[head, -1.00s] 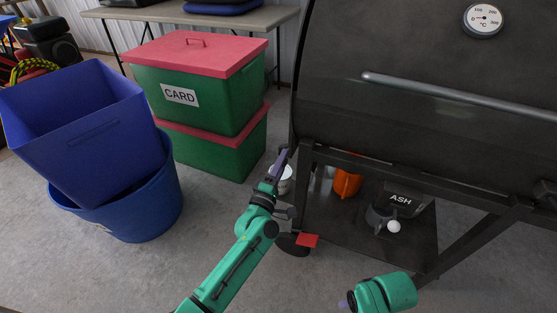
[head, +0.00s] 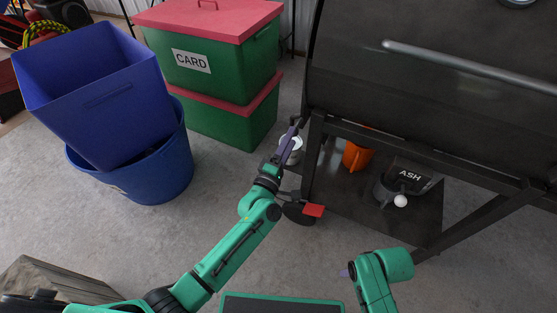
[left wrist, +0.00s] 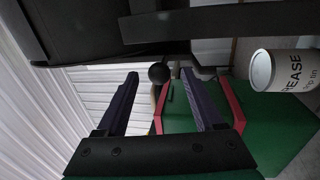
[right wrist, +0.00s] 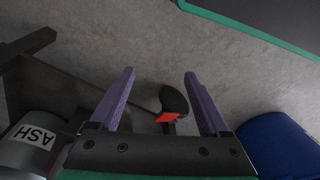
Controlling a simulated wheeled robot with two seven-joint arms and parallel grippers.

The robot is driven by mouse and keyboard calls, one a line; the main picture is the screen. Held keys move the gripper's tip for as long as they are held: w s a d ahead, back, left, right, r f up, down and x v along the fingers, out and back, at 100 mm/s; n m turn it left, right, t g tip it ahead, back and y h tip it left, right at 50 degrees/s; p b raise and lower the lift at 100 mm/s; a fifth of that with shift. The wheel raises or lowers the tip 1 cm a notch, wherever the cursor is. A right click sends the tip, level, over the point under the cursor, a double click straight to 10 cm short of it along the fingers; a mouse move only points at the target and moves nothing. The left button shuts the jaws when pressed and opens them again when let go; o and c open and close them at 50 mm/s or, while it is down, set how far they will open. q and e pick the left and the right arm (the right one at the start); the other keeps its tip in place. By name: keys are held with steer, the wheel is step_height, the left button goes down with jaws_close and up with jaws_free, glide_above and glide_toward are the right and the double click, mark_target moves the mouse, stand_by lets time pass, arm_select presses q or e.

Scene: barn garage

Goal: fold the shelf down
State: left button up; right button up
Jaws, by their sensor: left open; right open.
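The dark grill (head: 430,90) fills the right of the head view, on a black frame. No shelf stands out clearly in the head view. My left gripper (head: 294,126) is at the grill's left end, beside the frame's corner. In the left wrist view it is open (left wrist: 160,74), with a round black knob (left wrist: 159,73) showing between its fingertips; I cannot tell whether they touch it. A dark flat bar (left wrist: 195,22), possibly the shelf's edge, crosses above. My right gripper (head: 346,272) is low in front of the grill; the right wrist view shows it open and empty (right wrist: 160,74).
A white tin (left wrist: 284,71) is close to my left gripper. Green boxes with red lids (head: 225,120), a blue bin (head: 95,95) and a blue tub (head: 165,170) stand left. The ash bucket (head: 405,180) and an orange object (head: 355,157) sit on the grill's lower rack.

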arm_select(q)
steer(key=v, duration=1.1)
steer(key=shift+d+p, duration=0.15)
steer(key=shift+p, duration=0.25)
arm_select(e)
steer(key=shift+s+d+f, duration=0.1)
steer(key=shift+f, duration=0.5)
steer(key=shift+s+d+f, duration=0.1)
steer(key=shift+f, duration=0.5)
